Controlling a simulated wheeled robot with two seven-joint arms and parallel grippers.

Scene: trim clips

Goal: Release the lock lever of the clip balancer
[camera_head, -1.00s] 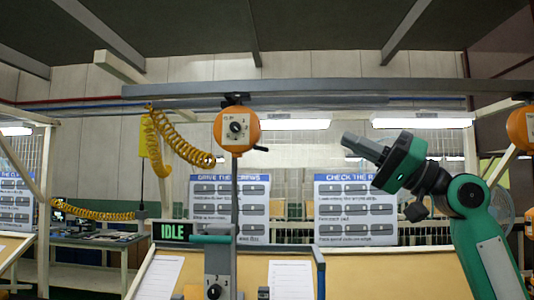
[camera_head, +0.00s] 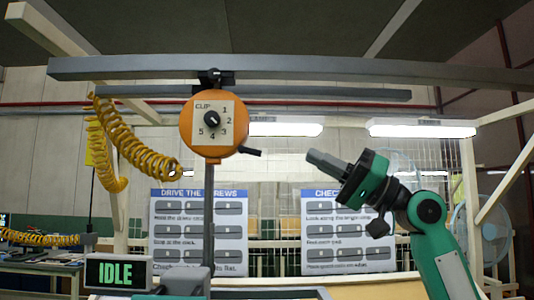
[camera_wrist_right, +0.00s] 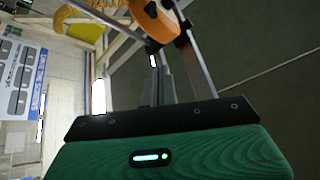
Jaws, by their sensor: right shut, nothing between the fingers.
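The clip balancer (camera_head: 188,125) is an orange round housing hung from an overhead rail, with a pale dial plate marked CLIP and numbers around a black knob (camera_head: 211,119). Its black lock lever (camera_head: 250,152) sticks out at the lower right and slopes slightly down. My right gripper (camera_head: 312,156) is shut and empty, to the right of the lever with a clear gap, pointing up and left. In the right wrist view the orange balancer (camera_wrist_right: 155,20) shows at the top, beyond the shut fingers (camera_wrist_right: 160,78). My left gripper is not in view.
A grey rail (camera_head: 330,70) runs above the balancer. A yellow coiled hose (camera_head: 135,140) hangs to its left. A grey vertical post (camera_head: 208,215) stands below it. Instruction boards (camera_head: 348,230) are behind. An IDLE display (camera_head: 118,272) is at the lower left.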

